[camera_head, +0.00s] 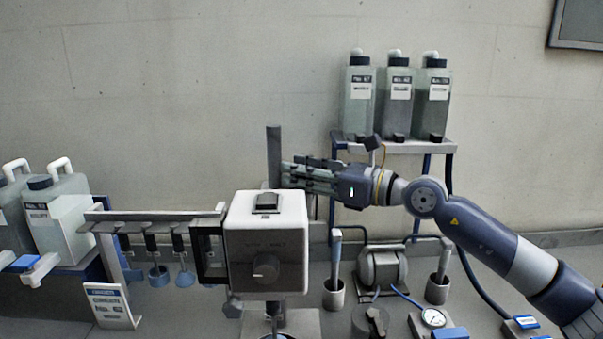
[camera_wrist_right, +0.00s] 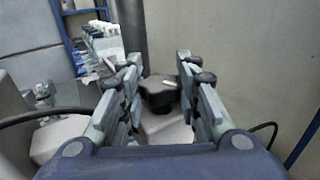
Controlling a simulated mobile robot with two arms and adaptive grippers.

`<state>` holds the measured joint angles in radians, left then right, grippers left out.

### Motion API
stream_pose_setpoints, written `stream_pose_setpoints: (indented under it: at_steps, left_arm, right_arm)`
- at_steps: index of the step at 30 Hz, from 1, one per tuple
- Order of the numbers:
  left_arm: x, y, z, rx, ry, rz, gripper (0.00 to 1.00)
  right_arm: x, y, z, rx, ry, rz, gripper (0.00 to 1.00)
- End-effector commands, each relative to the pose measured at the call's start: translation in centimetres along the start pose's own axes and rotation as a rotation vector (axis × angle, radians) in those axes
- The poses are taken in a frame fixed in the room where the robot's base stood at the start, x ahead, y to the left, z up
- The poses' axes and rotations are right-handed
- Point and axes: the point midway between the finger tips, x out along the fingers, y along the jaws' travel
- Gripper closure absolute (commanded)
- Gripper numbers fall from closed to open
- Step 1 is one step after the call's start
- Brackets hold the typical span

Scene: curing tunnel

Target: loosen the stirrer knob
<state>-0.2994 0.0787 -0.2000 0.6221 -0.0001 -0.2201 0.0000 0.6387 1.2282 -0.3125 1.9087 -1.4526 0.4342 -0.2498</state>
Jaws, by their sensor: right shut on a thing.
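The stirrer is a white box-shaped head (camera_head: 290,215) with a grey front dial (camera_head: 265,267) and a dark switch (camera_head: 267,201) on top. A dark upright post (camera_head: 274,150) rises behind it. My right gripper (camera_head: 287,176) reaches in from the right beside the post, just above and behind the head. In the right wrist view a black lobed knob (camera_wrist_right: 159,91) lies between the fingers, and the gripper is shut on it. In the head view the fingers hide this knob. My left gripper is not in view.
A shelf (camera_head: 420,147) with several labelled bottles stands behind my right arm. A pump (camera_head: 383,267), holders and a gauge (camera_head: 433,318) stand below my right arm.

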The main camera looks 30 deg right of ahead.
Motion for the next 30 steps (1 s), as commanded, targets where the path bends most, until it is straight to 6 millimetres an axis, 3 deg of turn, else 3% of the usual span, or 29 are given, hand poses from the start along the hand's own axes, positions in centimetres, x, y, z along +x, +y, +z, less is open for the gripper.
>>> stream_pose_setpoints:
  at_steps: [15, 30]
  left_arm:
    - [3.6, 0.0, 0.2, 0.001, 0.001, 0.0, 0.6]
    - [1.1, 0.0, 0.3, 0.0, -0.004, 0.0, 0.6]
  right_arm:
    - [0.1, -0.3, -0.2, 0.005, -0.003, 0.233, 0.93]
    - [0.2, -0.1, 0.4, 0.002, -0.003, 0.627, 0.93]
